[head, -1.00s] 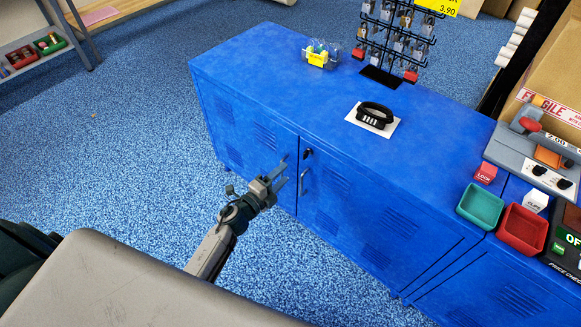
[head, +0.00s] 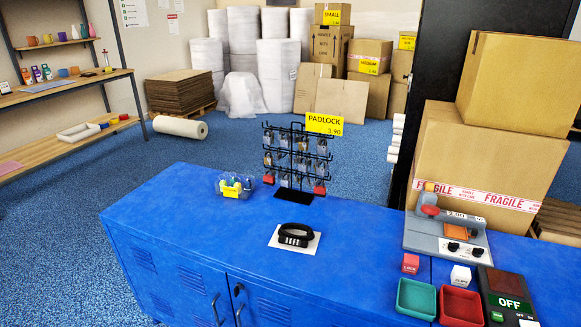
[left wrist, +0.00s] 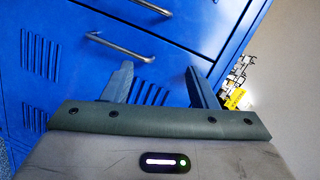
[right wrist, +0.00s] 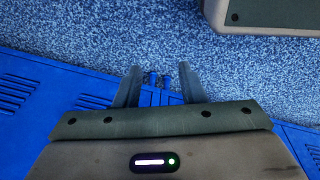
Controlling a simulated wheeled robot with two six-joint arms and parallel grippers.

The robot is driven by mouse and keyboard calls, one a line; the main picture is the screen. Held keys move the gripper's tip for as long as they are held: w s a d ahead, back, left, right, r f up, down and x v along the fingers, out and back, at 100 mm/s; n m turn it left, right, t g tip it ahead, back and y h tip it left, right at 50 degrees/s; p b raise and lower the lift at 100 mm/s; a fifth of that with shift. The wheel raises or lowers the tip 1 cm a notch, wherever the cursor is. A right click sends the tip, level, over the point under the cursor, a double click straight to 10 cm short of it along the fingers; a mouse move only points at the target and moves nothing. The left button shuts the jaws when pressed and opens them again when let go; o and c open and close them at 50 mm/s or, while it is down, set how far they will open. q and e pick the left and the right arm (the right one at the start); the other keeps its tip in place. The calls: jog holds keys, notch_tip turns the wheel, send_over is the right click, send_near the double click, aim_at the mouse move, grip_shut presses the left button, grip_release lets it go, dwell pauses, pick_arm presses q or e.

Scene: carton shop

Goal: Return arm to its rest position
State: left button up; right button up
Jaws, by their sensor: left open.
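My left gripper (left wrist: 160,85) shows in the left wrist view with its two fingers apart and nothing between them. It is in front of the blue cabinet doors, near a door handle (left wrist: 122,46), apart from it as far as I can see. My right gripper (right wrist: 158,85) shows in the right wrist view, fingers apart and empty, with the blue cabinet (right wrist: 60,105) and the carpet behind it. Neither gripper is in the head view. In the head view the blue cabinet (head: 180,225) fills the front, its doors looking closed.
On the cabinet top are a padlock rack (head: 295,160), a black combination lock on a white card (head: 295,236), a clear tub (head: 234,185), a tape machine (head: 445,237), a green tray (head: 416,299) and a red tray (head: 461,306). Shelves (head: 70,90) stand at left.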

pick_arm(q)
jog(key=s+a+f+n+g+y+p, duration=0.1)
jog(key=s+a+f+n+g+y, duration=0.25)
jog(key=s+f, duration=0.6)
jog(key=s+a+f+n+g+y+p, duration=0.15)
jog(key=s+f+n+g, duration=0.25)
jog(key=s+f+n, duration=0.5)
jog(key=s+f+n+g, duration=0.2)
jog(key=s+f+g, duration=0.1)
jog(key=s, duration=0.6)
jog(key=s+d+f+n+g+h+p, duration=0.1)
jog(key=s+f+g, duration=0.3)
jog(key=s, duration=0.6)
notch_tip(320, 180, down, 2)
jog(key=shift+s+f+n, duration=0.2)
jog(key=shift+n, duration=0.25)
pick_arm(e)
jog(key=s+d+f, duration=0.1)
jog(key=s+f, duration=0.7)
jog(key=s, duration=0.1)
jog(key=shift+d+f, duration=0.2)
jog(key=shift+f, duration=0.2)
